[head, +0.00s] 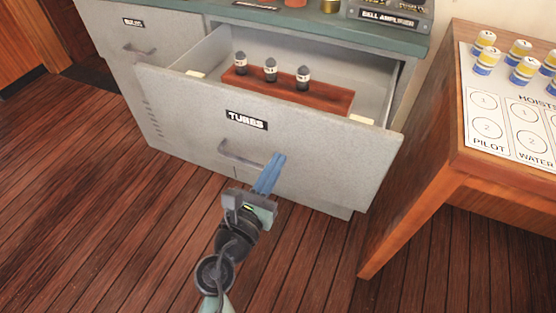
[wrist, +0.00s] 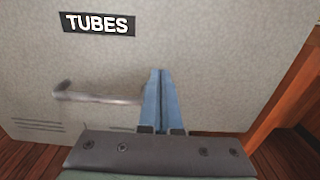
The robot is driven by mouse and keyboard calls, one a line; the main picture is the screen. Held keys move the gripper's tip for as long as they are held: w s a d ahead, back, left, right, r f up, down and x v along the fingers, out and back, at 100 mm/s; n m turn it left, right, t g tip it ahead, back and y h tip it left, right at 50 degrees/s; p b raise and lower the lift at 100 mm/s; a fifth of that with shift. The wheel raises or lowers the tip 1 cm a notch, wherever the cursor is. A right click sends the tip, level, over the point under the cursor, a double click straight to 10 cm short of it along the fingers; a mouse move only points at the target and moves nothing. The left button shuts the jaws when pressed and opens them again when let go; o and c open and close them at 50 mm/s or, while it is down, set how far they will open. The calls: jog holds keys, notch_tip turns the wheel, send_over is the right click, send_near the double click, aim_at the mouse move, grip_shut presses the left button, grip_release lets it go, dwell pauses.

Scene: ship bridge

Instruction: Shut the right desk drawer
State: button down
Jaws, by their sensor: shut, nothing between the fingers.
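The right desk drawer (head: 295,128), labelled TUBES, is pulled out of the grey desk. Its grey front also fills much of the wrist view (wrist: 225,60). A bar handle (head: 245,158) sits low on the front and shows in the wrist view (wrist: 98,95). Inside the open drawer is a red-brown block (head: 320,93) holding three dark tubes with pale bands. My gripper (head: 274,163), with blue fingers closed together, is in front of the drawer front, just right of the handle. In the wrist view its fingertips (wrist: 158,72) overlap the front; I cannot tell whether they touch it.
A left drawer (head: 125,40) in the same desk looks shut. A wooden table (head: 468,165) with several blue-and-yellow cylinders stands close on the right. A bell amplifier (head: 390,12) stands on the desk top. The plank floor (head: 110,225) is clear in front and left.

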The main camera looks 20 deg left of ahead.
jog(key=shift+w, duration=0.7)
jog(key=shift+w, duration=0.1)
